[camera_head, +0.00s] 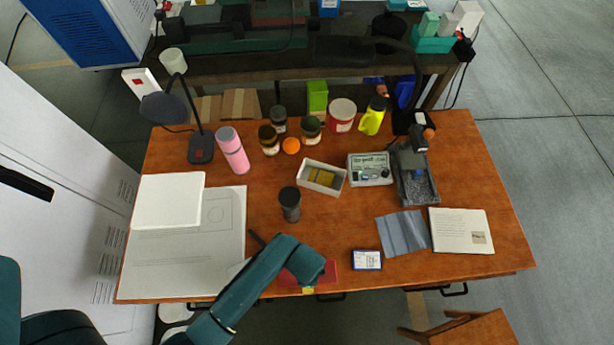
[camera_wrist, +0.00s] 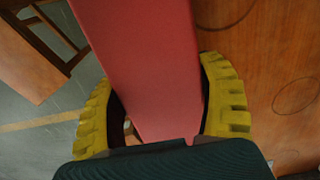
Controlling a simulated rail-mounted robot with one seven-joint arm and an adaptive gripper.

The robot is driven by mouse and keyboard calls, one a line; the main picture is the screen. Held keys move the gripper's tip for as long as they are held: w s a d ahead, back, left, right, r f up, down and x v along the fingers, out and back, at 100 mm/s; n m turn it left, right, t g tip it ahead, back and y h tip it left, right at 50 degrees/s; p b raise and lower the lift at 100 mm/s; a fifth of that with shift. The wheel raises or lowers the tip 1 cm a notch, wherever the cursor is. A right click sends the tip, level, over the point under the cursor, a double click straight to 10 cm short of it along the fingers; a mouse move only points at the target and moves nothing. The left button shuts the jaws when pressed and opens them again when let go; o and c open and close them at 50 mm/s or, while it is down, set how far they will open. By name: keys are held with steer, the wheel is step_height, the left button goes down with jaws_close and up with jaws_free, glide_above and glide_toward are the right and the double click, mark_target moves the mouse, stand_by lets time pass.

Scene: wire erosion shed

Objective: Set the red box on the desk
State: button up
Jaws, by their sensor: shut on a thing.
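The red box (camera_wrist: 145,65) is a long, plain red block that fills the middle of the wrist view. My gripper (camera_wrist: 160,105) has its yellow ridged fingers on both sides of it and is shut on it. In the head view the red box (camera_head: 329,272) shows partly beside my wrist, over the front edge of the wooden desk (camera_head: 460,180). My arm hides part of the box there. I cannot tell whether the box touches the desk top. In the wrist view, desk surface (camera_wrist: 265,60) lies to the right and floor to the left.
A blue-white card box (camera_head: 367,260) lies right of the red box. A wooden chair (camera_head: 465,330) stands in front of the desk.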

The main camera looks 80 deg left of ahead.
steer(key=shift+r, duration=0.1)
steer(key=o, duration=1.3)
steer(key=shift+c, duration=0.2)
step_height(320, 180, up, 12)
steer(key=p, duration=0.2)
steer(key=shift+p, duration=0.4)
steer(key=w+r+t+y, duration=0.4)
steer(key=w+r+t, duration=0.6)
steer(key=w+r, duration=1.35)
steer(key=w+d+r+t+h, duration=0.1)
steer(key=w+d+r+t, duration=0.15)
steer(key=d+r, duration=0.4)
steer(key=w+d+r+t, duration=0.1)
steer(key=d+r+t, duration=0.2)
steer(key=r, duration=0.7)
steer(key=s+d+r+t+h, duration=0.1)
steer(key=d+r+t, duration=0.1)
steer(key=r, duration=0.4)
steer(key=s+d+r+t+h, duration=0.1)
steer(key=s+d+r+t, duration=0.1)
steer(key=d+r, duration=0.2)
steer(key=s+d+r+t+h, duration=0.1)
steer(key=s+d+r+t, duration=0.1)
steer(key=d+r, duration=0.2)
step_height(320, 180, up, 4)
steer(key=shift+f+t, duration=0.2)
steer(key=shift+t, duration=0.15)
